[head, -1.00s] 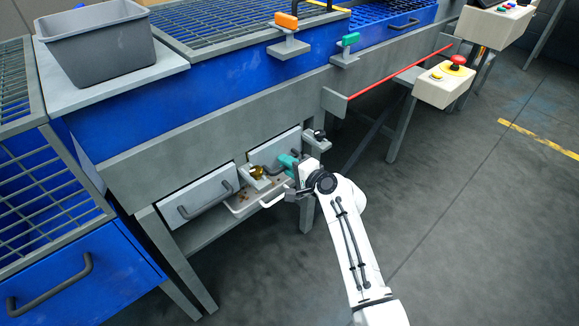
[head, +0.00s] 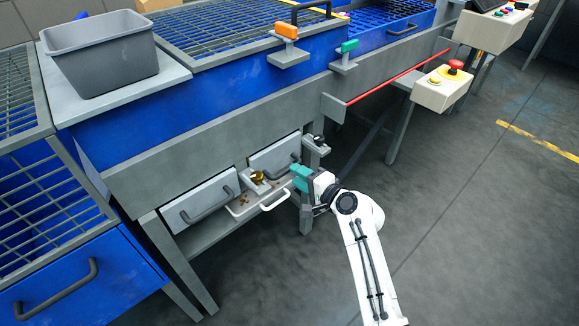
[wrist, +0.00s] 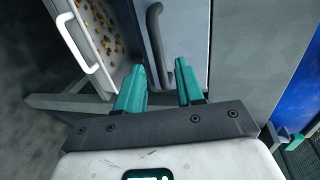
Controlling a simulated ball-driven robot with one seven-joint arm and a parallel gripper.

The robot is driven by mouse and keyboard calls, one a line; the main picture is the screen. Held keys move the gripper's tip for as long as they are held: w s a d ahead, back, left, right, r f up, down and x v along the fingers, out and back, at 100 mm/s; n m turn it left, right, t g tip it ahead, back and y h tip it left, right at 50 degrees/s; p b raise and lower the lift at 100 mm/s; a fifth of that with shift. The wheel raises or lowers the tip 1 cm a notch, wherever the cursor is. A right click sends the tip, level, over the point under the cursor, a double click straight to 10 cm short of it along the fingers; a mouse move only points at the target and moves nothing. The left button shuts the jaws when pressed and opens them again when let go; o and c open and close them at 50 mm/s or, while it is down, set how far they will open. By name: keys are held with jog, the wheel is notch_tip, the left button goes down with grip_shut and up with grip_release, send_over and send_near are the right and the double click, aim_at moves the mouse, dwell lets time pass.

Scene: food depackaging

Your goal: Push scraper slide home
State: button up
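I cannot tell for certain which part is the scraper slide. A small grey block with a brass knob (head: 258,177) sits between two grey fronts under the machine. Below it a shallow tray with brown crumbs (head: 240,207) sticks out, with a white handle (head: 275,201). The tray also shows at the left in the wrist view (wrist: 88,58). My gripper (head: 300,178) is just right of the tray, before the right grey front (head: 268,158). In the wrist view its teal fingers (wrist: 160,68) are apart and empty, near that front's dark handle (wrist: 156,40).
A left grey front (head: 195,198) has its own dark handle. A bracket with a black knob (head: 318,142) juts out above my gripper. A machine leg (head: 306,215) stands beside my wrist. The floor at the right is open.

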jog(key=p+v, duration=0.1)
jog(key=v, duration=0.4)
jog(key=shift+s, duration=0.1)
dwell(0.3)
jog(key=s+d+f+n+g+h, duration=0.2)
jog(key=s+d+f+n+g, duration=0.15)
jog(key=s, duration=0.65)
jog(key=s+d+f+n+g+h, duration=0.2)
jog(key=s+d+f+n, duration=0.15)
jog(key=s, duration=0.65)
jog(key=s+d+f+n+g+h, duration=0.2)
jog(key=s+d+f+g+h, duration=0.15)
jog(key=s, duration=0.65)
jog(key=s+d+r+n+g+h, duration=0.1)
jog(key=s+d, duration=0.2)
jog(key=s, duration=0.3)
jog(key=s+d+r+g+h, duration=0.1)
jog(key=s+d+g, duration=0.15)
jog(key=s, duration=0.45)
notch_tip(320, 180, up, 20)
jog(key=w+p, duration=0.1)
jog(key=p, duration=1.9)
jog(key=shift+d+r+t, duration=0.2)
jog(key=shift+d+t, duration=0.05)
jog(key=shift+t, duration=0.2)
jog(key=shift+o, duration=0.4)
